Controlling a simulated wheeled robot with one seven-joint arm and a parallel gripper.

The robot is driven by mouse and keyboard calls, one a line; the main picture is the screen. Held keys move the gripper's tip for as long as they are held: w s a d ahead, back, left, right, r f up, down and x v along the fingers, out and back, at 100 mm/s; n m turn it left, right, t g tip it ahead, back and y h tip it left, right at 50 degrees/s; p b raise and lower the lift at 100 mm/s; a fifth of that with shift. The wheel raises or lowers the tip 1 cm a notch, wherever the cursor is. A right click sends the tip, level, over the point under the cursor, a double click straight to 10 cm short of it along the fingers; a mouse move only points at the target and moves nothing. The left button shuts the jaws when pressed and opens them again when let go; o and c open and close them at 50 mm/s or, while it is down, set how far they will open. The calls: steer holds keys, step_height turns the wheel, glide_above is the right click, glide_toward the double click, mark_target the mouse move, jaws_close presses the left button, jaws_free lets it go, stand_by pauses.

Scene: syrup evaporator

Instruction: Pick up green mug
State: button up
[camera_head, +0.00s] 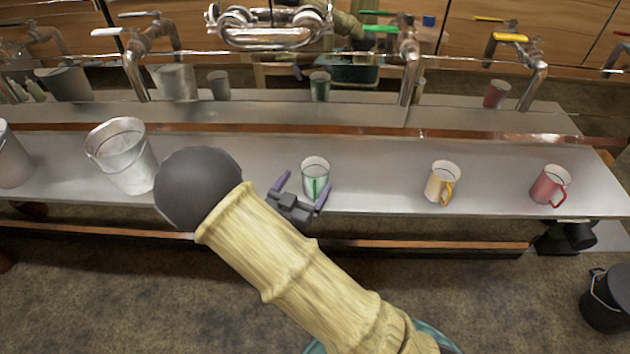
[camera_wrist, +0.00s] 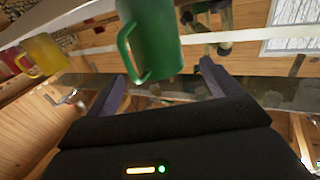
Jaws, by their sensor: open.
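The green mug (camera_head: 316,179) stands upright on the metal bench in the head view, its green handle facing the front. In the wrist view the green mug (camera_wrist: 153,40) is large and close, with its handle toward the lower left. My gripper (camera_head: 304,188) is at the front edge of the bench, just in front of the mug. Its two purple fingers are apart and empty in the wrist view (camera_wrist: 161,82). The mug shows between and just beyond the fingertips. I cannot tell whether either finger touches it.
A yellow mug (camera_head: 441,184) and a red mug (camera_head: 549,186) stand to the right on the same bench (camera_head: 380,175). A clear bucket (camera_head: 122,158) stands to the left. Metal taps (camera_head: 410,70) rise behind. The bench between the green and yellow mugs is clear.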

mark_target(309, 178)
steer(key=x, duration=0.4)
steer(key=shift+w+d, duration=0.15)
steer(key=c, duration=1.1)
steer(key=shift+r, duration=0.1)
step_height(309, 178, up, 10)
steer(key=shift+f+p, duration=0.1)
steer(key=shift+p, duration=0.35)
